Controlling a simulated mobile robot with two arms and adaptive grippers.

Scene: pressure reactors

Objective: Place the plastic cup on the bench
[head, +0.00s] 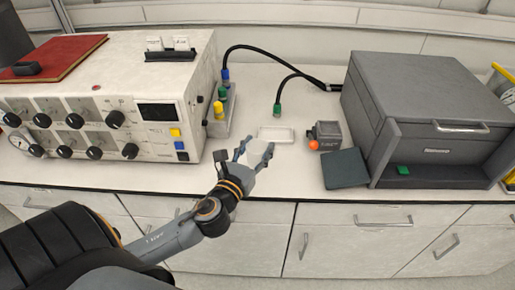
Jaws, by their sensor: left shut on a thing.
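My left gripper (256,152) reaches over the front part of the white bench (300,172). Its two fingers stand apart around a pale, clear plastic cup (256,153), which is faint against the white bench top. The gripper is shut on this cup. I cannot tell whether the cup's base touches the bench. My right gripper is not in view.
A small white tray (276,134) lies just behind the gripper. A control console (110,115) with knobs stands on the left, and a grey cabinet (425,110) on the right. A small grey device (326,133) and a dark flat pad (345,168) are nearer the cabinet.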

